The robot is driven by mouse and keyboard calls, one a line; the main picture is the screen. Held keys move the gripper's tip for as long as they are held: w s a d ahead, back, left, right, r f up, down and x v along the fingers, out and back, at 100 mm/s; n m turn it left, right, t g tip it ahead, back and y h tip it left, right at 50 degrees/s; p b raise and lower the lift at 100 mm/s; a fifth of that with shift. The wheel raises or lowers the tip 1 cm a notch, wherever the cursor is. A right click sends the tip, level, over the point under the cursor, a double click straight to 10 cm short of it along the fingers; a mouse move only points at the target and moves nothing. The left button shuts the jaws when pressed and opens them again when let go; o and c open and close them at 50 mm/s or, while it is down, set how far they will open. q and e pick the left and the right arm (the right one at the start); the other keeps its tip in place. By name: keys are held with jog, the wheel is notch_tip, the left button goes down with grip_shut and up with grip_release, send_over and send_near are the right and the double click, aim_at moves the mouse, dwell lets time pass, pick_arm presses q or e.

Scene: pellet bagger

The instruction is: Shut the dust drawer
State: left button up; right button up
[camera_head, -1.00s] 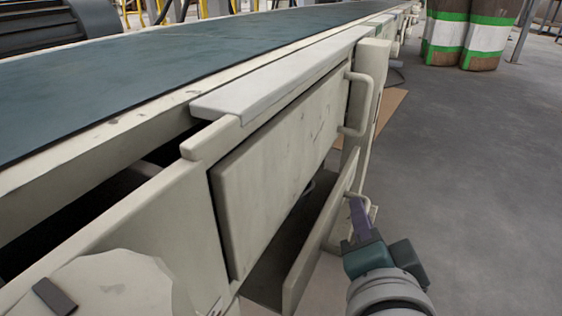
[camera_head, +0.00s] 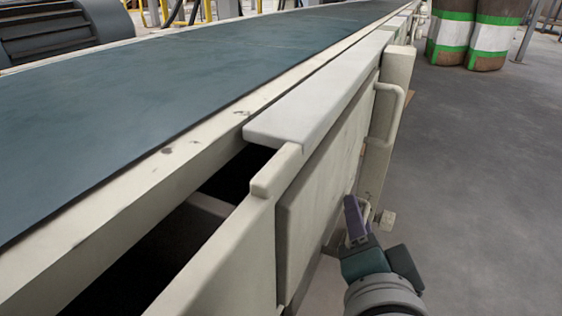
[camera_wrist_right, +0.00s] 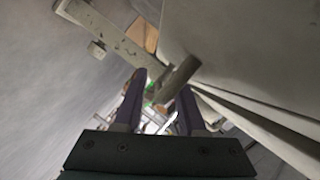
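The dust drawer (camera_head: 340,233) is the low cream drawer under a larger cream panel (camera_head: 325,190) on the conveyor's side. Only a sliver of its front shows below that panel, so I cannot tell whether it is fully shut. Its bar handle (camera_head: 367,212) is beside my right gripper (camera_head: 355,217), which is low at the drawer front. In the right wrist view, the two purple fingers of the right gripper (camera_wrist_right: 161,88) are apart, with a grey handle bar (camera_wrist_right: 177,80) between their tips. My left gripper is not in view.
The conveyor belt (camera_head: 130,120) runs along the left. An upper handle (camera_head: 388,115) sticks out above my right gripper, and a cream post (camera_head: 388,140) stands beyond it. The grey floor (camera_head: 475,190) to the right is clear. Striped drums (camera_head: 490,35) stand far back.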

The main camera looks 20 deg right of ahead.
jog(key=shift+s+a+r, duration=0.15)
jog(key=shift+r, duration=0.05)
jog(key=p+v, duration=0.5)
jog(key=v, duration=0.4)
jog(key=shift+s, duration=0.25)
jog(key=shift+a+f, duration=0.1)
